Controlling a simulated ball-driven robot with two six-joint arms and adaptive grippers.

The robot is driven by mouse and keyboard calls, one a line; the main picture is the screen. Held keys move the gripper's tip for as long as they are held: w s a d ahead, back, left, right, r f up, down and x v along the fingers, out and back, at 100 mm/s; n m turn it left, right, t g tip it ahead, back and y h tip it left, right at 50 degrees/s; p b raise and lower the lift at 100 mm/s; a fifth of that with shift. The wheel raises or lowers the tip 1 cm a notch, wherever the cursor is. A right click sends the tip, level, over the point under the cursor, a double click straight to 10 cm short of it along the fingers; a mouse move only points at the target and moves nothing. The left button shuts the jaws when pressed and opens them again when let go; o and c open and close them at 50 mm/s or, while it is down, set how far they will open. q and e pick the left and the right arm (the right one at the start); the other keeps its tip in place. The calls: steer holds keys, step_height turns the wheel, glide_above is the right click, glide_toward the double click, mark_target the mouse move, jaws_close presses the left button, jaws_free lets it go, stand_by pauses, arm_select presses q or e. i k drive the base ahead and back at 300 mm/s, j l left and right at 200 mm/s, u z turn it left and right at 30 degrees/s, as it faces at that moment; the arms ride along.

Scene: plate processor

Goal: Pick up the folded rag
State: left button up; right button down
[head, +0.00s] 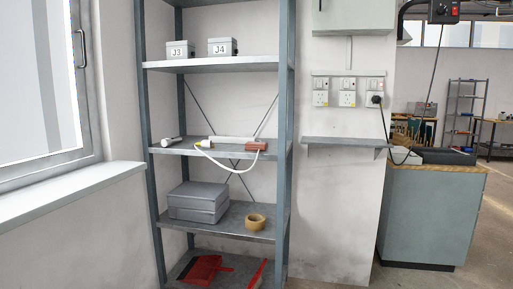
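A crumpled or folded red cloth-like item (203,269), which may be the rag, lies on the left part of the shelf unit's lowest visible shelf (233,268). It is small in the head view, so I cannot tell for certain that it is the folded rag. Its front part is near the bottom edge of the picture. Neither of my grippers is in view.
Beside the red item lies a thin red strip (258,273). The shelf above holds a grey case (198,203) and a tape roll (255,222). Shelf uprights (284,140) bound the opening. A window sill (70,198) juts out at left; a cabinet (432,215) stands right.

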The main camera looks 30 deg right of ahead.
mark_target(249, 145)
steer(key=i+l, duration=0.25)
steer(key=l, duration=0.2)
steer(key=i+l+z, duration=0.1)
steer(key=i+l, duration=0.15)
steer(key=l, duration=0.2)
steer(key=i+l+z, duration=0.15)
steer(key=i, duration=0.35)
steer(key=i+l+z, duration=0.15)
steer(key=i, duration=0.4)
